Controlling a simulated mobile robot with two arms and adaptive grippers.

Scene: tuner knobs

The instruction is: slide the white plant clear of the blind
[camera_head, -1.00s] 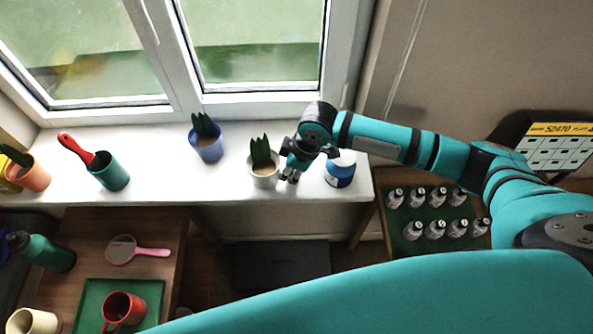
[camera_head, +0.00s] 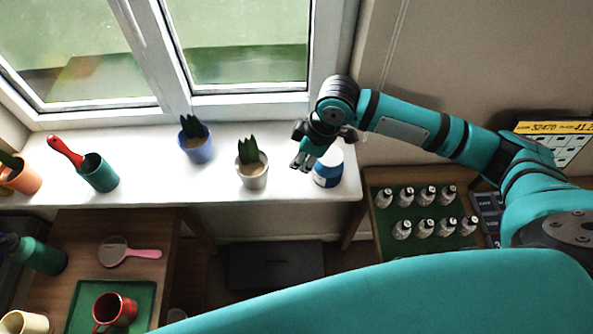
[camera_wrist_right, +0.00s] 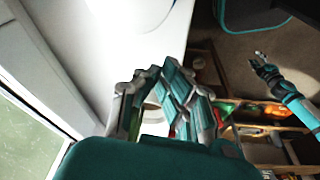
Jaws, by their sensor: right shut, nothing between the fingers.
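The white plant (camera_head: 252,176), a white pot with dark green pointed leaves, stands upright on the white window sill. My right gripper (camera_head: 302,161) is just to its right, shut and empty, with a gap between them. In the right wrist view the shut fingers (camera_wrist_right: 170,98) fill the middle and hide much of what lies beyond. No blind can be made out in the head view; only a thin cord hangs on the wall right of the window. My left gripper (camera_wrist_right: 262,60) shows small in the right wrist view, its jaws too small to judge.
A blue-purple potted plant (camera_head: 196,146) stands left of the white plant. A blue and white jar (camera_head: 328,172) stands right, close to my right gripper. A teal pot with a red-handled tool (camera_head: 98,173) is farther left. The sill's front edge is near the white pot.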

